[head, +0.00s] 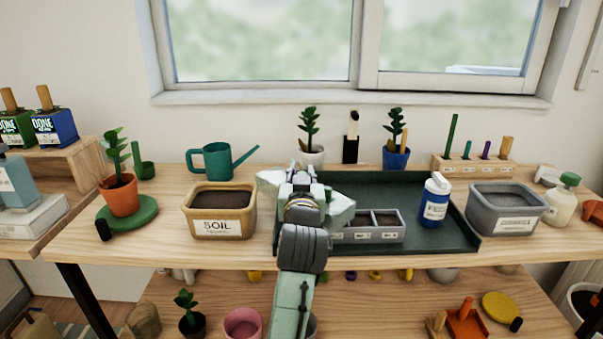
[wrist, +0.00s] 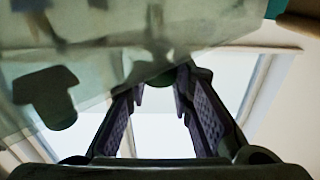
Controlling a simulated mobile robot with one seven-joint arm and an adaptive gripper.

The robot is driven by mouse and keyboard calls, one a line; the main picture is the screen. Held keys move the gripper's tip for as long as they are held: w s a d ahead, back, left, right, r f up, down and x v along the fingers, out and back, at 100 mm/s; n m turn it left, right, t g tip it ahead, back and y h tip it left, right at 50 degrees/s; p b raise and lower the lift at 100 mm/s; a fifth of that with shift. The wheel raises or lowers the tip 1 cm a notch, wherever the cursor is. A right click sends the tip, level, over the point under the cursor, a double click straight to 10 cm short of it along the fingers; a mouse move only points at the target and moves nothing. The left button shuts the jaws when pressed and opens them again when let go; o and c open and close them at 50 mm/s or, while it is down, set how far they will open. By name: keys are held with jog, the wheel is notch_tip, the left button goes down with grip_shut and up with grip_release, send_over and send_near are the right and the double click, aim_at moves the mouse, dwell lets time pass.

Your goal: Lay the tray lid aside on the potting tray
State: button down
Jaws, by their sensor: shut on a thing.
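The potting tray (head: 455,235) is a dark green, low-walled tray on the wooden bench. A small grey seed tray (head: 372,238) with soil in its compartments stands at its front; its left end is hidden by my arm. My gripper (wrist: 163,82) is shut on the dark knob of the tray lid (wrist: 105,42), a clear, glassy sheet filling the upper left of the wrist view. In the head view, my wrist hides the fingers and most of the lid above the left part of the potting tray. I cannot tell the lid's exact height.
A blue-and-white bottle (head: 434,202) stands in the potting tray's right part. A soil bin (head: 222,227) is left of it, a grey bin (head: 505,222) right. Potted plants (head: 311,155) and a black-and-cream object (head: 351,150) stand behind. The potting tray's middle back is bare.

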jog(key=c, duration=1.4)
grip_release()
